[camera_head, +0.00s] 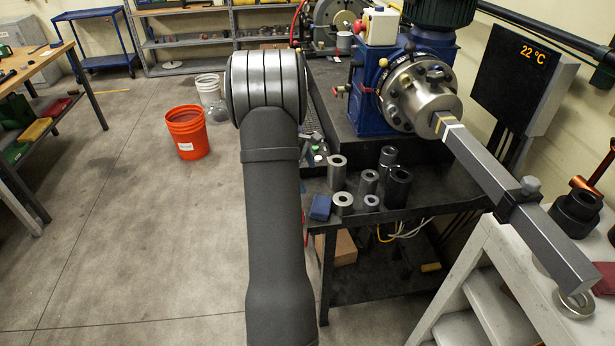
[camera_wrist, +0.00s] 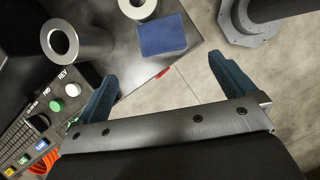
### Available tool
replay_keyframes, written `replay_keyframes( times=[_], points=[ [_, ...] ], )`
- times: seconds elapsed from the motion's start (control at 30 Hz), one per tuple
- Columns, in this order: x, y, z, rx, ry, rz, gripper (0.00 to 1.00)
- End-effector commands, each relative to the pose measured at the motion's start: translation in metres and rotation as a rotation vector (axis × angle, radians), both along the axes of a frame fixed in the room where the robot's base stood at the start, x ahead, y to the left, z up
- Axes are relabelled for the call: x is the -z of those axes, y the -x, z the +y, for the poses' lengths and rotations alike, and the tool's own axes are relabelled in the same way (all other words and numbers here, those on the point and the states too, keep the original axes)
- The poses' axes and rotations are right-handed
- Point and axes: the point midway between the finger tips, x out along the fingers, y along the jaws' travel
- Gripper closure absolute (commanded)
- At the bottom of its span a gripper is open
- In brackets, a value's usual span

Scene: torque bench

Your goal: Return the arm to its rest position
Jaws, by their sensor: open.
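My gripper (camera_wrist: 168,93) shows in the wrist view with its two blue fingers spread wide apart and nothing between them. It hangs over the edge of the dark bench, with the concrete floor below. In the head view my dark grey arm stands up in the middle of the picture, and my gripper is hidden there. A blue block (camera_wrist: 162,35) lies on the bench just beyond the fingers, apart from them. The same blue block shows in the head view (camera_head: 320,208) at the bench's front left corner.
Several metal sleeves (camera_head: 367,181) stand on the dark bench (camera_head: 420,198). A blue machine (camera_head: 369,108) holds a long grey bar (camera_head: 505,190) reaching right over a white stepped stand (camera_head: 500,262). A button panel (camera_wrist: 50,115) is left of the fingers. An orange bucket (camera_head: 187,134) stands on open floor.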

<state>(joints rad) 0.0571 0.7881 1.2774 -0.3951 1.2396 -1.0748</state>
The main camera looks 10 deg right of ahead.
Motion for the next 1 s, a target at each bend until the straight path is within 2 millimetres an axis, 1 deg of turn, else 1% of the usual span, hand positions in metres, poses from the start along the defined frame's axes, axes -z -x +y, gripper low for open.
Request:
replay_keyframes(
  times=[0.23,0.37,0.47,0.9,0.97,1.0],
  points=[
    [0.001,0.000,-0.001,0.000,0.000,0.000,0.00],
    [0.010,0.001,-0.005,0.001,0.000,0.000,0.00],
    [0.024,0.004,-0.010,0.002,0.000,0.002,0.00],
    [0.105,0.017,-0.041,0.002,0.000,0.003,0.00],
    [0.114,0.019,-0.045,0.003,-0.001,0.002,0.00],
    [0.110,0.017,-0.044,0.002,0.001,-0.004,0.00]
  ],
)
